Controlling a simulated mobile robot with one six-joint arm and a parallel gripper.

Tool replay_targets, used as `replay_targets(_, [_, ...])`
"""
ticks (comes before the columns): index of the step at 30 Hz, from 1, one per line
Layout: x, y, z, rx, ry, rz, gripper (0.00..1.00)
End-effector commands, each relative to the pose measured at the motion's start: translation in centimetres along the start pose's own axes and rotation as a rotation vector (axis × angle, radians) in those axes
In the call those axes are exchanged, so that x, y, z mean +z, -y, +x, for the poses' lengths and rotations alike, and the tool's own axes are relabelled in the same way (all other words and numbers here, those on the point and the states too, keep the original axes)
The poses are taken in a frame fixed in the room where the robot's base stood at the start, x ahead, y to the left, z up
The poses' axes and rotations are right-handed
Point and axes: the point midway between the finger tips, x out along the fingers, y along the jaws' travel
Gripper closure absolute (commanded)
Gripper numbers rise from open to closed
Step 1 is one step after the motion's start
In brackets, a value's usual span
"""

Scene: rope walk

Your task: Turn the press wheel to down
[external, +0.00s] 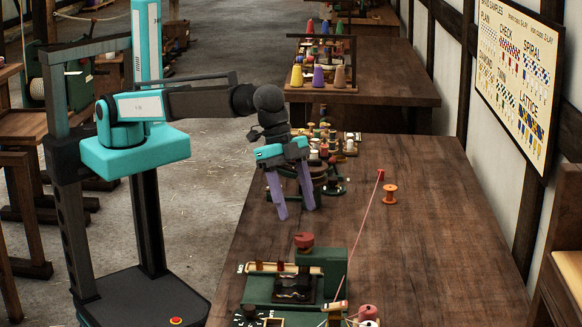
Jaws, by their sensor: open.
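My gripper (295,211) is open and empty, with its two purple fingers spread and pointing down above the left edge of the near table. A green press-like machine (334,274) stands on the table in front of it, lower in the picture. A red round knob or wheel (304,240) sits on top of this machine and looks like the press wheel; its setting cannot be read. My fingertips are above and apart from it in the picture. A dark block (294,288) shows in the machine's lower part.
A dark round stand (318,176) with spools is partly hidden behind my gripper. A red thread (363,222) runs up to a red peg (380,175), beside an orange spool (390,194). The table's right side (440,240) is clear. Coloured cones (318,77) stand farther back.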

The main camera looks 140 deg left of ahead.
Motion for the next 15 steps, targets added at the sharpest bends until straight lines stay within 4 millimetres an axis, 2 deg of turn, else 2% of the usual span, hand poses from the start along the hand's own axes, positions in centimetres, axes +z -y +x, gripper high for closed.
replay_targets(15, [0.0, 0.0, 5.8, 0.0, 0.002, 0.0, 0.43])
